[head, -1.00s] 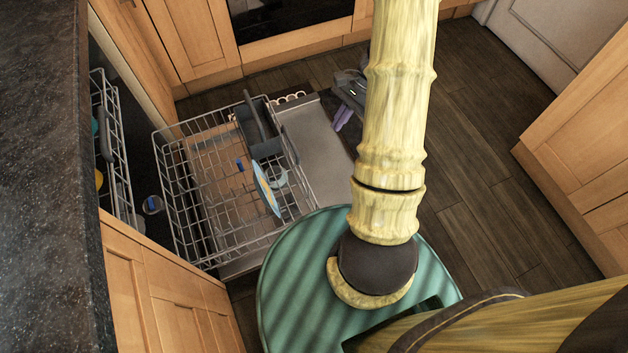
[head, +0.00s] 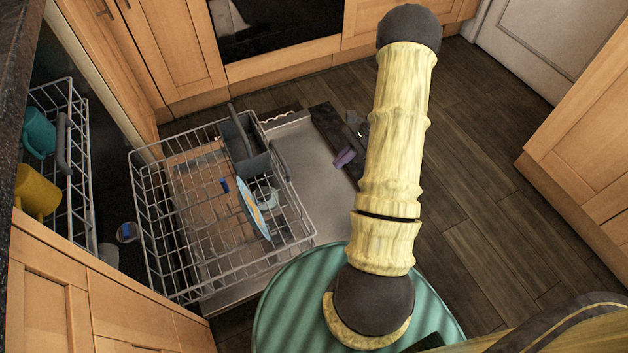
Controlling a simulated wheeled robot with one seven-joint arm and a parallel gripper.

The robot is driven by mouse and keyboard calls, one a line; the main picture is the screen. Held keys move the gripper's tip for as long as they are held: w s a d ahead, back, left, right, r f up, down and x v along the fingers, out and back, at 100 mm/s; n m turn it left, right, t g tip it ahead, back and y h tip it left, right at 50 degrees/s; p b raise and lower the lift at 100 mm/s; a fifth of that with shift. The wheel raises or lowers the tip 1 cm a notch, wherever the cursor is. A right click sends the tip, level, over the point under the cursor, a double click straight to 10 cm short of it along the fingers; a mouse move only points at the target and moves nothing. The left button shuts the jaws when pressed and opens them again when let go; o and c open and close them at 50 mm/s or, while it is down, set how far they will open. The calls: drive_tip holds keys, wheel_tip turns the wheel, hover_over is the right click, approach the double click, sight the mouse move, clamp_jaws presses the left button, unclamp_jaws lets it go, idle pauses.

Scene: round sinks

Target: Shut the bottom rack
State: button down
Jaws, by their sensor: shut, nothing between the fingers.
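The bottom rack (head: 190,283) is a grey wire rack, pulled out over the open dishwasher door (head: 315,165). It holds a dark grey cutlery basket (head: 240,140), an upright blue-rimmed plate (head: 254,208) and a pale cup-like item (head: 268,198) partly hidden behind the plate. My arm hides part of the floor.
The upper rack (head: 82,185) at the left holds a teal cup (head: 38,132) and a yellow mug (head: 36,192). Wooden cabinets (head: 175,50) stand behind and at the right (head: 590,150). The dark wood floor (head: 480,160) right of my arm is clear.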

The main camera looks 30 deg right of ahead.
sight(297, 196)
drive_tip(key=a+r+b+x, duration=0.2)
drive_tip(key=b+x, duration=0.5)
drive_tip(key=x, duration=0.5)
drive_tip(key=shift+a+f+b, duration=0.2)
drive_tip(key=shift+a+b, duration=0.05)
drive_tip(key=shift+b, duration=0.05)
drive_tip(key=shift+a, duration=0.1)
